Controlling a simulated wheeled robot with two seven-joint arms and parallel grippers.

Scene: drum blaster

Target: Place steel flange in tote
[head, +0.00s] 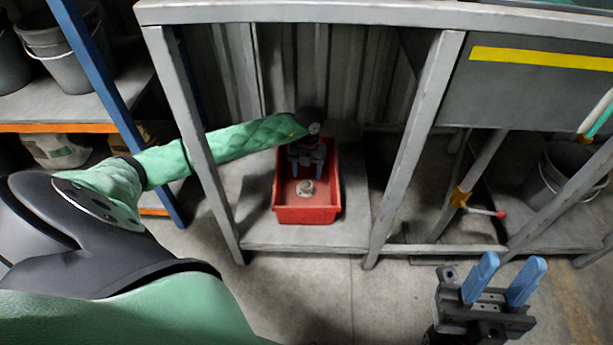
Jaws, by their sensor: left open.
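The steel flange (306,188) is a small pale ring-shaped part lying inside the red tote (306,215). The tote stands on the low grey shelf of the metal frame. I cannot tell whether the fingers touch the flange. My right gripper (505,278) is at the lower right, with its two blue fingers spread apart and nothing between them.
Grey frame posts (412,150) stand on both sides of the tote, and my left arm passes behind the left post. A blue upright (110,90) and a shelf with buckets (65,65) are at the left. The shelf around the tote is clear.

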